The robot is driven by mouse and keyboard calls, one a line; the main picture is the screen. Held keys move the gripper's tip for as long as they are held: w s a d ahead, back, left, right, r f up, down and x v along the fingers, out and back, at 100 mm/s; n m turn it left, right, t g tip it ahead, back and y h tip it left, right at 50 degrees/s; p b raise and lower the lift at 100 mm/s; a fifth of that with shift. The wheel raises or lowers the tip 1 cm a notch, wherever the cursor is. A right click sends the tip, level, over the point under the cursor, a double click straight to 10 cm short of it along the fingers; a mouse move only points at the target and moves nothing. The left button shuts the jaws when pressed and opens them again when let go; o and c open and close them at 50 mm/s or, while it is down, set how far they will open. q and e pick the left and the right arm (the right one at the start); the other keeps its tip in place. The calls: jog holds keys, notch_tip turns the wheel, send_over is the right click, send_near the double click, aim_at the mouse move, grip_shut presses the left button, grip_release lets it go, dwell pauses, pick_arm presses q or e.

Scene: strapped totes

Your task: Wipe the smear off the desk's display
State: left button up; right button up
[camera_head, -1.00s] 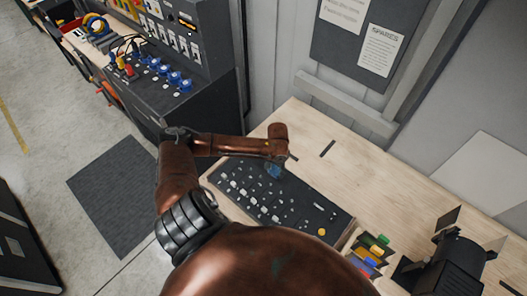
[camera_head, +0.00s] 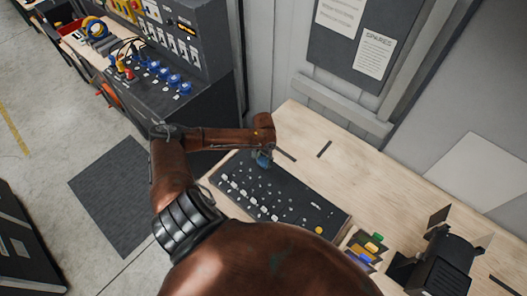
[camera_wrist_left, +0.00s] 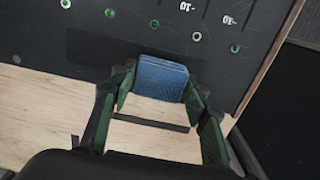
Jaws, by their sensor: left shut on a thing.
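My left gripper (camera_head: 263,152) is over the far edge of the dark desk panel (camera_head: 290,202). It is shut on a blue pad (camera_head: 264,161), which also shows between the green fingers (camera_wrist_left: 160,92) in the left wrist view (camera_wrist_left: 162,76). In that view the pad overlaps a plain, darker rectangle (camera_wrist_left: 92,48) on the panel, which looks like the display. I cannot tell whether the pad touches it. No smear can be made out; the pad and fingers cover part of the rectangle. My right gripper is out of view.
The panel has several knobs and a yellow button (camera_head: 319,230). Coloured blocks in a holder (camera_head: 368,247) and a black device (camera_head: 445,262) stand to the right on the wooden desk (camera_head: 345,170). The wall is behind. A console (camera_head: 170,75) stands at upper left.

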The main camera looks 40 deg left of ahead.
pick_arm(q)
notch_tip(320, 180, up, 3)
jog(key=shift+f+p, duration=0.1)
jog(key=shift+p, duration=0.65)
jog(key=shift+w+r, duration=0.1)
jog(key=shift+r, duration=1)
